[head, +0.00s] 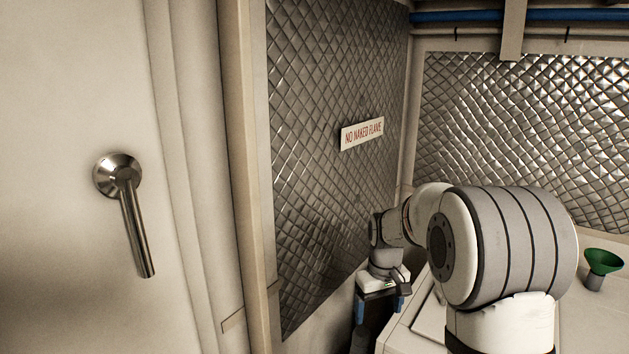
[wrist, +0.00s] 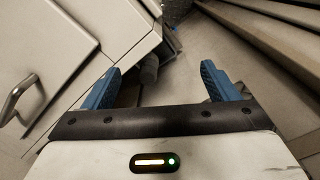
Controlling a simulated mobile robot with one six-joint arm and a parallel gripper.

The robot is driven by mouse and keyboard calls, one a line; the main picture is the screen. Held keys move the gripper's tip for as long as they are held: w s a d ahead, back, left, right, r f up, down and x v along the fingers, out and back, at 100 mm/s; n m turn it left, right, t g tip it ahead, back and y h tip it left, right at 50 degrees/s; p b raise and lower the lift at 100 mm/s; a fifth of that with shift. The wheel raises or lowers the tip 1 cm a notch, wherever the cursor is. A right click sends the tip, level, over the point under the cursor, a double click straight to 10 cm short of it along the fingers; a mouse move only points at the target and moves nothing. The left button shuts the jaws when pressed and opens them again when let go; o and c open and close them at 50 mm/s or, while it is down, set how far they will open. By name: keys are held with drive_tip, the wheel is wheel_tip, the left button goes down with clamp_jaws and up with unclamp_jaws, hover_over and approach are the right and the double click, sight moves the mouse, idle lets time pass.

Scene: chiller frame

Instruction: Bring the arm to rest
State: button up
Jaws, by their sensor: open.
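My gripper (wrist: 165,82) is open in the wrist view, with its two blue fingers apart and nothing between them. In the head view my gripper (head: 378,310) hangs low, pointing down, in front of the quilted metal wall and left of the white counter. Only part of its blue fingers shows there. My arm reaches out from the lower right, and its large grey and white joint hides part of the counter.
A pale door with a metal lever handle (head: 131,215) fills the left. A "NO NAKED FLAME" sign (head: 362,134) is on the quilted wall (head: 330,200). A green funnel (head: 602,262) stands on the counter (head: 413,333) at right. A cabinet handle (wrist: 22,100) shows in the wrist view.

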drive_tip(key=s+f+m+b, duration=0.1)
drive_tip(key=s+f+b, duration=0.3)
drive_tip(key=s+b, duration=0.2)
drive_tip(key=s+f+m+t+b, duration=0.1)
drive_tip(key=s+f+b, duration=0.3)
drive_tip(key=s, duration=0.7)
drive_tip(key=s+f+m+t+b, duration=0.1)
drive_tip(key=s+f+b, duration=0.3)
drive_tip(key=s+b, duration=0.3)
drive_tip(key=shift+s+d+f+m+b, duration=0.15)
drive_tip(key=shift+s+m+b, duration=0.15)
drive_tip(key=shift+s, duration=0.85)
